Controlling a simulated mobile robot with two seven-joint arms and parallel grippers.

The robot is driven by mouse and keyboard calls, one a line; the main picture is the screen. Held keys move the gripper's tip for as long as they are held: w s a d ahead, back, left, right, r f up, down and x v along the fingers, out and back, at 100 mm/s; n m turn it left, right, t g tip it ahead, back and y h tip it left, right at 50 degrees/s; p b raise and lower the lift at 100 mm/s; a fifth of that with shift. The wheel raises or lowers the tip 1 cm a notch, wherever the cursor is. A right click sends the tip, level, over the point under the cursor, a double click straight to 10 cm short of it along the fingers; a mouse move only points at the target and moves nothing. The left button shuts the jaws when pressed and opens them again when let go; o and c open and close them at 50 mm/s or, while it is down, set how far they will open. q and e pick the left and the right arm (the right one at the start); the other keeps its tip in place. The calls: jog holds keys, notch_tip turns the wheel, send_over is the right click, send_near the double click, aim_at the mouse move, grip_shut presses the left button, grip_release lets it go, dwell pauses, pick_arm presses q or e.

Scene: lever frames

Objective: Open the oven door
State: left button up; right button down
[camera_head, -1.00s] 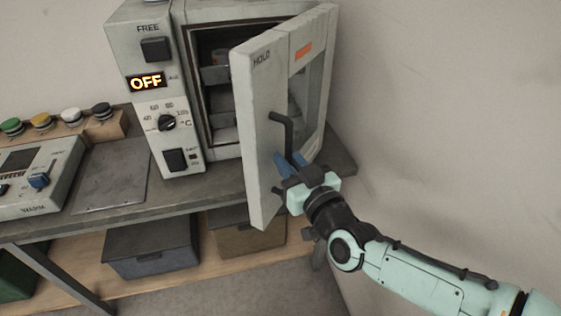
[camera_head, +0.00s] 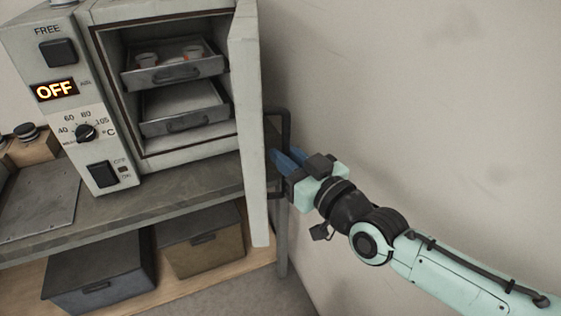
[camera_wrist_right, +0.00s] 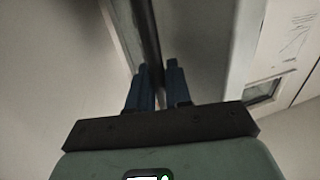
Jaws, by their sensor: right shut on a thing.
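The oven (camera_head: 170,160) stands on the bench with its door (camera_head: 250,130) swung wide, seen nearly edge-on in the head view. The dark bar handle (camera_head: 286,125) is on the door's outer face, to the right. My right gripper (camera_head: 281,160) is shut on this handle with its blue fingers. In the right wrist view the two fingers (camera_wrist_right: 158,85) stand on both sides of the dark bar (camera_wrist_right: 149,45). Inside the oven are an upper drawer tray (camera_head: 172,75) holding small cups and a lower tray (camera_head: 185,122). My left gripper is not in view.
The oven's display (camera_head: 54,91) reads OFF. A plain wall (camera_head: 420,90) stands close to the right of the door and my arm. Grey and brown bins (camera_head: 100,280) sit on the shelf under the bench (camera_head: 140,215).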

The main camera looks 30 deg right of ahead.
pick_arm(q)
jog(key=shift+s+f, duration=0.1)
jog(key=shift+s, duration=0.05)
pick_arm(e)
jog(key=shift+d+r, duration=0.2)
jog(key=shift+d, duration=0.15)
jog(key=c, duration=1.2)
grip_release()
jog(key=shift+w, duration=0.25)
jog(key=shift+w+f, duration=0.15)
jog(key=shift+a, duration=0.1)
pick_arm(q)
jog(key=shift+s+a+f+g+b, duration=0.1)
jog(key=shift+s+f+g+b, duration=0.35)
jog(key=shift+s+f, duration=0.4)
pick_arm(e)
jog(key=s, duration=0.7)
jog(key=shift+s+d, duration=0.3)
jog(key=shift+d, duration=0.15)
